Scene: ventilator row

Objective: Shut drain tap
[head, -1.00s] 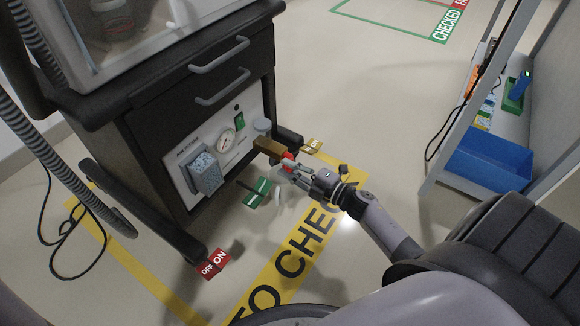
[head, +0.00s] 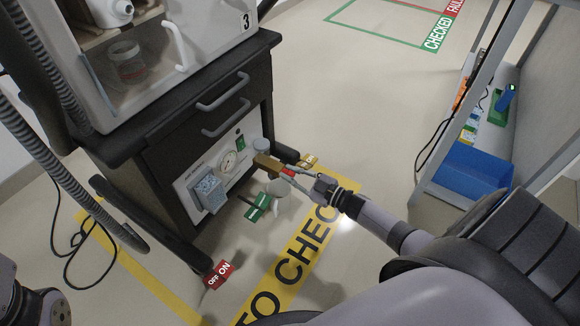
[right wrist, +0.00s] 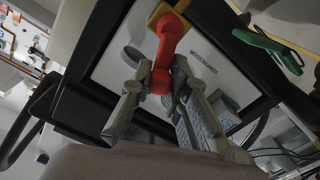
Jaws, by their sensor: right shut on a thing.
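The drain tap (head: 267,163) is a brass body on the lower right of the ventilator cart's front panel, with a red handle (head: 288,172). In the right wrist view the red handle (right wrist: 170,38) runs from a yellow-brass base down between my fingers. My right gripper (head: 297,174) is shut on the red end of the handle, and its two fingers (right wrist: 160,83) sit on either side of it. Part of my left arm shows at the lower left of the head view, but its gripper is not visible.
The dark ventilator cart (head: 160,165) has two drawer handles and a gauge (head: 229,161). Red (head: 217,274) and green (head: 257,207) tags hang low near it. A shelf with a blue bin (head: 470,170) stands right. Hoses hang left.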

